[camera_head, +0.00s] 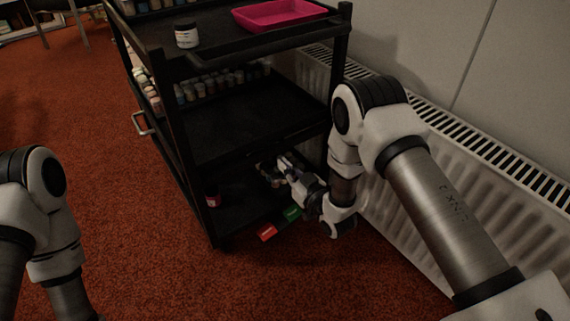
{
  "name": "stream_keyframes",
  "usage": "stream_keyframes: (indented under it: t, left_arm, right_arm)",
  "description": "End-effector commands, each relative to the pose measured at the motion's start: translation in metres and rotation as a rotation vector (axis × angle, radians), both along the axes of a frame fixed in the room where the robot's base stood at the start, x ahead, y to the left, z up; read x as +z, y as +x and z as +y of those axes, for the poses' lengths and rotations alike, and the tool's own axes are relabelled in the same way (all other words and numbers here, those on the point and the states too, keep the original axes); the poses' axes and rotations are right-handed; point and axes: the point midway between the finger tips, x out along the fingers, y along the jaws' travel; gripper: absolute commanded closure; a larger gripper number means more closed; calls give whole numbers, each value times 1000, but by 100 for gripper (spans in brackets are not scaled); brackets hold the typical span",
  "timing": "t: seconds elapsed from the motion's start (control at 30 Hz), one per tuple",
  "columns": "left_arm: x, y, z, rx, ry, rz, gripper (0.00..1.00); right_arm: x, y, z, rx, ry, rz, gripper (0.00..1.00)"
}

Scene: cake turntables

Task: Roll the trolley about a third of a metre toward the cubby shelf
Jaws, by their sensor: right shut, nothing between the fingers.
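The black trolley (245,127) stands on the red carpet, with three shelves visible and a pale side handle (143,123) on its left. My right gripper (268,172) is low at the front of the trolley, just above its bottom shelf. It is shut and empty. Its fingertips are dark and small, so I cannot tell whether they touch the trolley. Of my left arm, only links show at the lower left; its gripper is out of view. I cannot surely identify the cubby shelf; a pale unit with small items (18,22) shows at the far upper left.
A pink tray (280,15) and a white jar (186,36) sit on the trolley's top. Several small jars (222,82) line the middle shelf. A radiator (480,165) stands close on the right. Carpet on the left is open.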

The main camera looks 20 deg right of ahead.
Motion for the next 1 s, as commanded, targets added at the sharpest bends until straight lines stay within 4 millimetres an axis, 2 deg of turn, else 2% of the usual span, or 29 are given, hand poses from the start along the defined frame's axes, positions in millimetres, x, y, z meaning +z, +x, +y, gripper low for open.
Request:
stream_keyframes:
  t: [0.03,0.4,0.5,0.77,0.8,0.87,0.97,1.0]
  left_arm:
    - [10,0,0,0,0,-1,26]
    - [36,0,0,0,0,-1,26]
    - [37,0,0,0,0,-1,26]
    - [36,0,0,0,0,-1,26]
    - [35,0,0,0,0,-1,26]
    - [35,0,0,0,0,-1,26]
    - [35,0,0,0,0,-1,26]
    - [35,0,0,0,0,-1,26]
  right_arm:
    - [4,-9,-4,-2,0,5,100]
    - [3,-70,-26,-2,0,3,100]
    - [1,-77,-28,-2,1,1,100]
    - [4,-76,-27,1,0,-5,100]
    - [3,-81,-27,-1,-1,12,100]
    - [-11,-96,-30,-25,-24,106,100]
    - [-56,-136,-40,-76,-90,392,100]
    - [-76,-159,-46,-100,-118,525,100]
